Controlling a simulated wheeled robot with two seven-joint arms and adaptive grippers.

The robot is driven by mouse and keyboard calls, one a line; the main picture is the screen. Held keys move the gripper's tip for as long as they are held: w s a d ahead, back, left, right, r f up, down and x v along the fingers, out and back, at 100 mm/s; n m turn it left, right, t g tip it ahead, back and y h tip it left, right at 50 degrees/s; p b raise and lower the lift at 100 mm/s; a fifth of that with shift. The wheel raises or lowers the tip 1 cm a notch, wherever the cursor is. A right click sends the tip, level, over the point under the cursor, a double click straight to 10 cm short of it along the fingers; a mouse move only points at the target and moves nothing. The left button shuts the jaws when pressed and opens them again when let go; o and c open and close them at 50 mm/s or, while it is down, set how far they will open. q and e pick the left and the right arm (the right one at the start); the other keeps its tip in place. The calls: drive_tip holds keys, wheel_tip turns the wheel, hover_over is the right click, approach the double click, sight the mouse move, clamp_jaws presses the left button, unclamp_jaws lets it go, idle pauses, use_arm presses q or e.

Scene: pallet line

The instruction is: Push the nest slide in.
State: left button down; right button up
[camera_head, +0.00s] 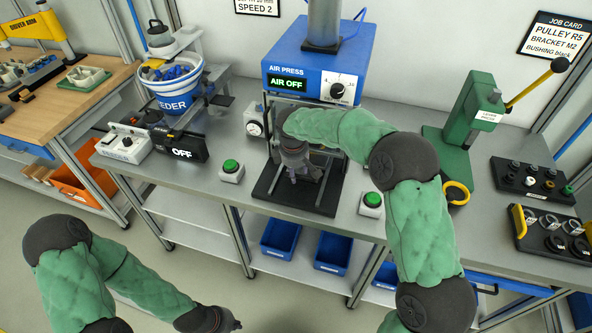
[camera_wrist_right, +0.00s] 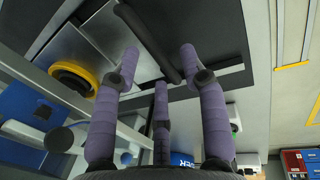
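The blue air press (camera_head: 290,75) stands at the back of the bench, its display reading "AIR OFF". A dark plate (camera_head: 268,192) lies under its frame. The nest slide itself is mostly hidden by my right arm and gripper, and I cannot tell how far in it is. My right gripper (camera_head: 303,176) is inside the press opening, above the plate. In the right wrist view its purple fingers (camera_wrist_right: 159,62) are spread apart, with a dark bar (camera_wrist_right: 150,40) just beyond them; I cannot tell whether they touch it. My left gripper (camera_head: 222,322) hangs low before the bench; its fingers are unclear.
Green-topped buttons (camera_head: 231,170) (camera_head: 371,203) flank the press. A blue feeder bucket (camera_head: 172,88) and black "OFF" box (camera_head: 182,143) are left. A green lever press (camera_head: 465,125) and black part trays (camera_head: 533,180) are right. Blue bins (camera_head: 281,237) sit below.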

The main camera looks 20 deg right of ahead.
wheel_tip(320, 180, up, 12)
drive_tip(key=s+a, duration=0.1)
drive_tip(key=s, duration=0.1)
idle(0.4)
drive_tip(key=shift+a+f, duration=0.1)
